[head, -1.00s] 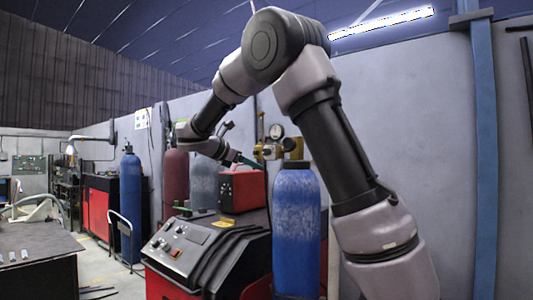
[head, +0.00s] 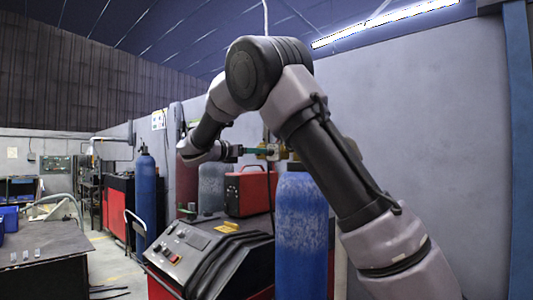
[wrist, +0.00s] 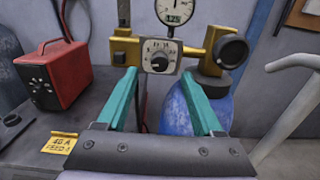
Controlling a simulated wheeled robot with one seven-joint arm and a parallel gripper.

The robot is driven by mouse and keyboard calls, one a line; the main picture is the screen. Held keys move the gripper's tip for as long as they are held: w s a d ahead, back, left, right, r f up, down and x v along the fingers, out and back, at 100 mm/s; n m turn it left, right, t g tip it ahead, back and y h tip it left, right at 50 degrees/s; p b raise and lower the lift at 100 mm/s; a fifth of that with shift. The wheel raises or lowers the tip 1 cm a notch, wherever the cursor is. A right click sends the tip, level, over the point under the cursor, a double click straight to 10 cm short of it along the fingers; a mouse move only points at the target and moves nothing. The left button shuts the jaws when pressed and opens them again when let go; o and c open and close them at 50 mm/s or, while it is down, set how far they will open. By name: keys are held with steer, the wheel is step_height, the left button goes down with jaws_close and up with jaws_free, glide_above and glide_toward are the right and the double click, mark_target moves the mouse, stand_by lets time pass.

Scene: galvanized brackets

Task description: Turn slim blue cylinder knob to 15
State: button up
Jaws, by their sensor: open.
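A blue cylinder (head: 302,225) stands upright at centre right in the head view, and its upper part (wrist: 176,115) shows behind my fingers in the wrist view. Above it is a brass regulator (wrist: 198,54) with a round gauge (wrist: 174,10). A grey plate on it carries a dark, ridged dial knob (wrist: 159,55) with small numbers around it; I cannot read its setting surely. My gripper (wrist: 160,73) is open and empty, its two teal fingers apart below and to either side of the dial. In the head view my gripper (head: 262,151) points at the regulator.
A larger black knob (wrist: 230,52) sits right of the dial. A red box (wrist: 54,75) stands on the dark machine at left, near a yellow tag (wrist: 58,148). A pale curved handle (wrist: 292,100) is at right. Another blue cylinder (head: 145,195) stands farther left.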

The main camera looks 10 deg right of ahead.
mark_target(269, 152)
steer(key=x, duration=0.6)
steer(key=shift+w, duration=0.1)
steer(key=shift+c, duration=0.3)
jaws_close()
